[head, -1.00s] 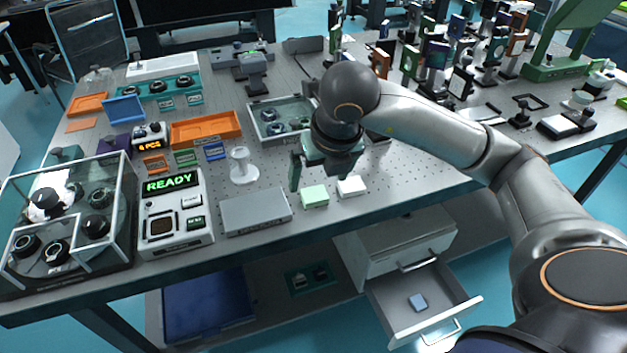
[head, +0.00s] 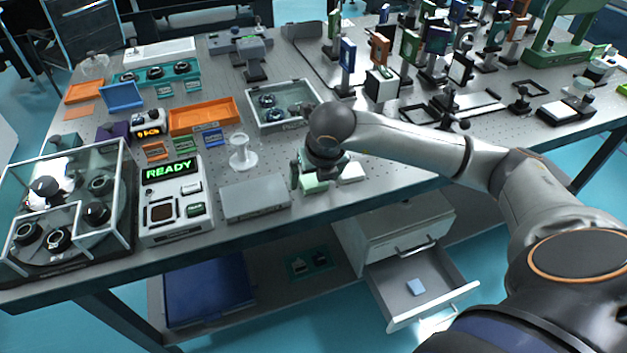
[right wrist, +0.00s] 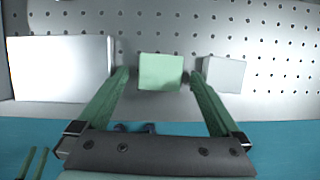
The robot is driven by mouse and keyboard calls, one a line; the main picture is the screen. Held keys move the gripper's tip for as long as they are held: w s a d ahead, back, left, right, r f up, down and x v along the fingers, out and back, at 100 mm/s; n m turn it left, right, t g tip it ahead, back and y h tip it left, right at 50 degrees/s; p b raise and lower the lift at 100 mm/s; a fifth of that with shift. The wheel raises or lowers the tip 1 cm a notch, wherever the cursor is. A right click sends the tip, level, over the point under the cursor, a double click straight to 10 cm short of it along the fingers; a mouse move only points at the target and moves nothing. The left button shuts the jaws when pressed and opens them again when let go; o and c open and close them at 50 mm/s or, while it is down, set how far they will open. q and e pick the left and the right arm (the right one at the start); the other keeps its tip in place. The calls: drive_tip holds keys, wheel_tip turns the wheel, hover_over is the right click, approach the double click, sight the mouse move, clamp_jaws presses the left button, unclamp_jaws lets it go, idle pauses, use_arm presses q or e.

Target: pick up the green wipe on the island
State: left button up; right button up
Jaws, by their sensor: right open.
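The green wipe (head: 312,184) is a small pale green block lying on the perforated table top near its front edge. In the right wrist view the green wipe (right wrist: 161,72) lies between the finger lines of my right gripper (right wrist: 159,78), with a gap on each side. My right gripper (head: 316,176) is open, with its green fingers pointing down right at the wipe and partly hiding it. A white block (head: 352,172) lies just right of the wipe; it also shows by the right finger in the right wrist view (right wrist: 224,74). My left gripper is not in view.
A flat grey box (head: 255,198) lies left of the wipe, and a white stand (head: 241,152) behind it. A device reading READY (head: 176,200) stands further left. Optics mounts (head: 440,50) crowd the back right. An open drawer (head: 420,290) is below the table edge.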

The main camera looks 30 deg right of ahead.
drive_tip(key=shift+w+f, duration=0.1)
drive_tip(key=shift+f, duration=0.05)
drive_tip(key=c, duration=1.3)
